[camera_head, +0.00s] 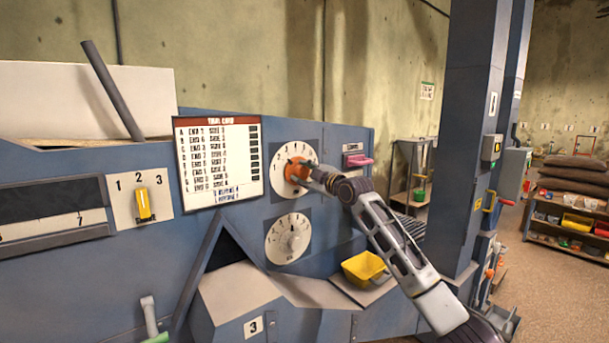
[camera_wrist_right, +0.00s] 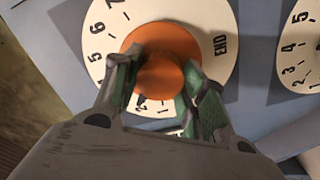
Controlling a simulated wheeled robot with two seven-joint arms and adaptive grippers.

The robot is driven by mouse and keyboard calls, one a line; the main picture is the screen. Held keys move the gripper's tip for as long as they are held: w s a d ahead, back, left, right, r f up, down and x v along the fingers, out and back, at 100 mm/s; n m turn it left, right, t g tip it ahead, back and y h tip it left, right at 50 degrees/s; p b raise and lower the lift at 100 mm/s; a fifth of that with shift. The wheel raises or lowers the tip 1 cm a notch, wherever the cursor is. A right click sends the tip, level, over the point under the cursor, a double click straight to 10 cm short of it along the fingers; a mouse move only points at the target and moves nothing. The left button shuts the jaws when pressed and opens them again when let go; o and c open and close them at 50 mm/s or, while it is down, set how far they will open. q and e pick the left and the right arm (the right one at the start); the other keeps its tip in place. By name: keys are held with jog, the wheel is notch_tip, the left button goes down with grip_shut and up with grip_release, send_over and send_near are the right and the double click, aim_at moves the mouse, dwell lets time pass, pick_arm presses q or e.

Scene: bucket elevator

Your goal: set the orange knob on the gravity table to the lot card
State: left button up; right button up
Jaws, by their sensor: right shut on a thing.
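The orange knob (camera_head: 296,170) sits on a pale round dial marked END with numbers, on the blue front of the gravity table (camera_head: 350,215). My right gripper (camera_head: 308,176) reaches it from the right and is shut on it. In the right wrist view the knob (camera_wrist_right: 162,72) is between the two fingers of the gripper (camera_wrist_right: 160,88). The fingers and palm hide part of the dial's numbers, and I cannot tell the exact setting. The lot card (camera_head: 219,160), with a red header and rows of END and SIDE values, is left of the dial. My left gripper is not in view.
A second dial (camera_head: 288,239) with a grey knob is just below, and also shows in the right wrist view (camera_wrist_right: 304,45). A yellow lever (camera_head: 143,204) is at left, a pink handle (camera_head: 358,160) at right. A blue post (camera_head: 470,130) stands right.

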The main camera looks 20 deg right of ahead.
jog(key=shift+n, duration=0.7)
jog(key=shift+f, duration=0.1)
jog(key=o, duration=1)
jog(key=shift+s, duration=0.1)
jog(key=shift+v, duration=5.9)
